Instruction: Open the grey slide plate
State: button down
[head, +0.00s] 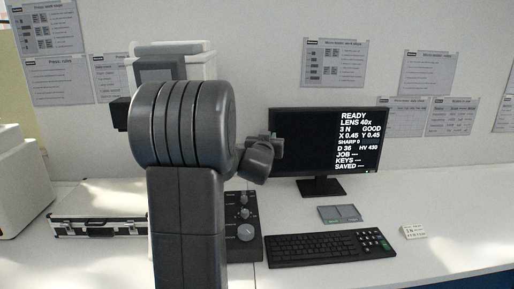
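My arm stands large in the middle of the view. Its end, my gripper (264,148), points away from me in front of the monitor's left edge. Its fingers are too small and partly hidden, so I cannot tell if they are open or shut. The tester (200,66) behind my arm is mostly hidden.
A monitor (290,160) reading READY stands behind a black keyboard (300,249). A knob panel (245,215) is right of my arm. A metal-edged case (85,210) and white machine (18,185) are left. A small card (413,231) stands right; the bench beyond is clear.

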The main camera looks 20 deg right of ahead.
jog(key=shift+s+d, duration=0.15)
jog(key=shift+d, duration=0.25)
jog(key=c, duration=1.4)
grip_release()
jog(key=b+v, duration=0.2)
jog(key=v, duration=1.1)
jog(key=shift+s+a, duration=0.25)
jog(key=shift+s, duration=0.05)
jog(key=shift+w, duration=0.1)
jog(key=p+x, duration=0.2)
jog(key=x, duration=1.1)
jog(key=shift+w+d, duration=0.2)
jog(key=shift+w, duration=0.1)
